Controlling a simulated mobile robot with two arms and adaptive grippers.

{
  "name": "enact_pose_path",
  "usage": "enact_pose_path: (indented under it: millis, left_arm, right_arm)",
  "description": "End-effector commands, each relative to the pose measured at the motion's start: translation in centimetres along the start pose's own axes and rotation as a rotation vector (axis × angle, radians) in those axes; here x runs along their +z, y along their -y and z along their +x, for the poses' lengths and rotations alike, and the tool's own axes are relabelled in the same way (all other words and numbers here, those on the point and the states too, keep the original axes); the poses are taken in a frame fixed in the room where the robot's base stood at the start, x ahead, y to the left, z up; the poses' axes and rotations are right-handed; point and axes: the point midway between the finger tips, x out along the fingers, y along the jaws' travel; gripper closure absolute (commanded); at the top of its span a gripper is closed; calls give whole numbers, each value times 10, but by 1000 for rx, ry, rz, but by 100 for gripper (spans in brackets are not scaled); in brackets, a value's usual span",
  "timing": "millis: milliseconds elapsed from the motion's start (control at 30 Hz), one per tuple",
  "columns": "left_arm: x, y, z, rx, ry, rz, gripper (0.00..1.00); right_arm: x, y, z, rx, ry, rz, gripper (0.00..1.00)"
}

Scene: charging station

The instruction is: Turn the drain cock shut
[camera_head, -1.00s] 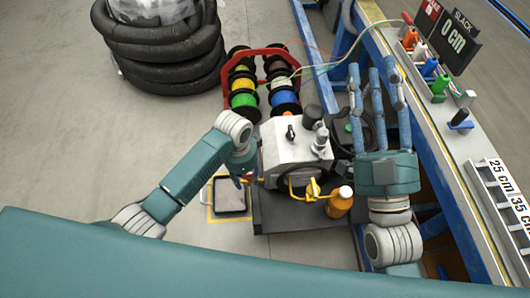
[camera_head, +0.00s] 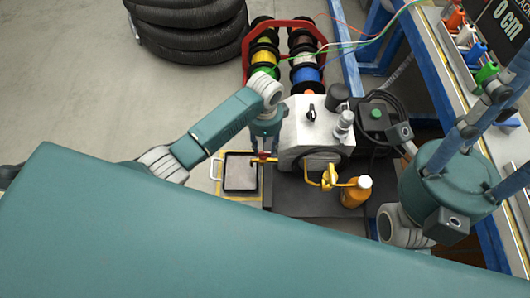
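The drain cock (camera_head: 263,159), a small brass pipe with a red part, sticks out from the left side of the grey metal machine (camera_head: 310,128). It sits above the edge of a black drip tray (camera_head: 240,172). My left gripper (camera_head: 264,148) points down right at the cock. Its fingers are small and partly hidden by the wrist, so I cannot tell whether they touch or hold it.
A yellow hand crank (camera_head: 328,177) and an orange bottle (camera_head: 355,192) stand at the machine's front. A red rack (camera_head: 287,22) of cable spools and black coiled hose (camera_head: 190,30) lie behind. A blue-framed bench (camera_head: 440,80) runs along the right. The left floor is clear.

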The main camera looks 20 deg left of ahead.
Motion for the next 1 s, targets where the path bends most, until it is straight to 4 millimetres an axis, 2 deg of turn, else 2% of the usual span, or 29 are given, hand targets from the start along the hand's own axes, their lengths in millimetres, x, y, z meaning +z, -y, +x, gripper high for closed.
enact_pose_path:
  millis: [33, 233, 400, 667, 733, 867, 1000]
  left_arm:
    - [0, -1, 18, 3, 0, 0, 62]
    - [-1, -1, 44, 1, -1, 1, 62]
    - [0, 0, 52, 0, -1, 0, 62]
    - [0, 0, 52, 0, -1, 0, 62]
    - [0, 0, 52, 0, -1, 0, 72]
    - [0, 0, 52, 0, 0, 0, 98]
    - [0, 0, 52, 0, 0, 1, 100]
  right_arm:
    - [4, 0, -12, 0, 8, 0, 62]
    - [7, 0, -22, -3, 2, -2, 62]
    - [8, 0, -24, -5, 0, -2, 62]
    - [8, 0, -23, -5, 1, -2, 62]
    - [8, 0, -23, -5, 1, -2, 62]
    - [8, 0, -23, -5, 1, -2, 62]
    - [8, 0, -23, -5, 1, -2, 62]
